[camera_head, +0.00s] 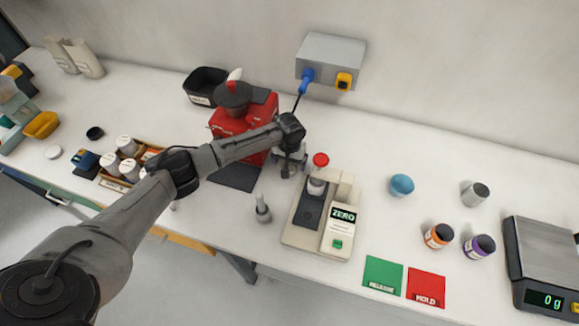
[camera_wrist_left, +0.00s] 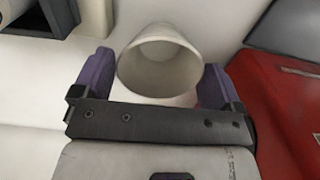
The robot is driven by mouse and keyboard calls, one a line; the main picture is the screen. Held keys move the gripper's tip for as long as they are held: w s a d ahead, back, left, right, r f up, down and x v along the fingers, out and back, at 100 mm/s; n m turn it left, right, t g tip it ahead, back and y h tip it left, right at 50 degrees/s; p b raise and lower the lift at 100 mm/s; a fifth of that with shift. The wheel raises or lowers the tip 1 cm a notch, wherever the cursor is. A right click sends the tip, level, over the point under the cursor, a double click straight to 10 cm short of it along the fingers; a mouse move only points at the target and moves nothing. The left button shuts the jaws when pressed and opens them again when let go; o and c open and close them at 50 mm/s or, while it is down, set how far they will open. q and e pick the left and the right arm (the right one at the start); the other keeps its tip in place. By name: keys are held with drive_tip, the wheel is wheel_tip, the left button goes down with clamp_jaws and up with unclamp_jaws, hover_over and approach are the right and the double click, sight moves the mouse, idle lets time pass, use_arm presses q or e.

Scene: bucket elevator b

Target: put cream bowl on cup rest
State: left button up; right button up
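The cream bowl (camera_wrist_left: 160,65) shows in the left wrist view as an off-white tapered cup, its round mouth facing the camera. My left gripper (camera_wrist_left: 156,82) has its two purple fingers spread wide, one on each side of the bowl. I cannot tell whether either finger touches it. In the head view my left gripper (camera_head: 290,165) is low between the red machine (camera_head: 262,115) and the white ZERO device (camera_head: 340,215); I cannot make out the bowl clearly there. I cannot tell for certain which part is the cup rest. My right gripper is not in view.
A dark pad (camera_head: 236,177) lies in front of the red machine. A small grey object (camera_head: 262,210) stands left of the ZERO device. A blue lidded item (camera_head: 402,185), several small jars and a scale (camera_head: 545,255) are to the right. Clear table lies between them.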

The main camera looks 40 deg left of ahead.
use_arm(q)
drive_tip(key=c, duration=0.7)
drive_tip(key=s+d+r+m+p, duration=0.1)
drive_tip(key=d+r+p, duration=0.25)
drive_tip(key=r, duration=0.65)
drive_tip(key=s+d+r+p, duration=0.25)
drive_tip(key=r+p, duration=0.25)
drive_tip(key=r, duration=0.6)
drive_tip(key=d+r+m+p, duration=0.1)
drive_tip(key=d+r+p, duration=0.3)
drive_tip(key=r, duration=0.6)
drive_tip(key=shift+c, duration=0.2)
drive_tip(key=s+d+r+m+p, duration=0.1)
drive_tip(key=s+d+r+p, duration=0.1)
drive_tip(key=s+r+p, duration=0.3)
drive_tip(key=s+d+r+m+p, duration=0.1)
drive_tip(key=s+d+r+p, duration=0.2)
drive_tip(key=s+r, duration=0.6)
wheel_tip(320, 180, up, 2)
drive_tip(key=p, duration=0.2)
drive_tip(key=shift+d+r+m+p, duration=0.15)
drive_tip(key=shift+d+m+p, duration=0.1)
drive_tip(key=shift+m+p, duration=0.05)
